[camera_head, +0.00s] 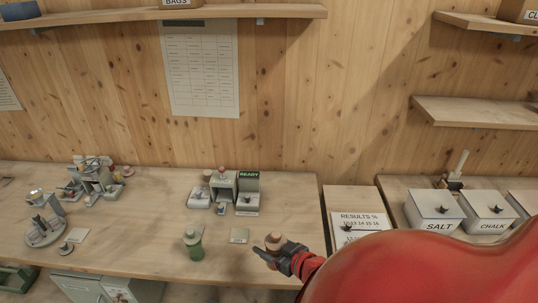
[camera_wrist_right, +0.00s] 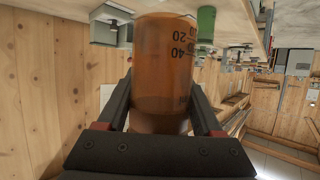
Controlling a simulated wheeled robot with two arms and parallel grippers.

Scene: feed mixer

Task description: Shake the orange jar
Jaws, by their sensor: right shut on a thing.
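The orange jar (camera_wrist_right: 162,70) fills the middle of the right wrist view, with dark scale marks and numbers on its side. My right gripper (camera_wrist_right: 163,112) is shut on it, one finger on each side. In the head view the right gripper (camera_head: 270,254) is at the front right of the long table, and the jar (camera_head: 274,241) shows small and brownish at its fingertips. I cannot tell whether the jar touches the table. My left gripper is not in view.
A device with a READY screen (camera_head: 249,175) is behind. SALT (camera_head: 435,207) and CHALK (camera_head: 487,210) boxes are at right. My red arm hides the lower right.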

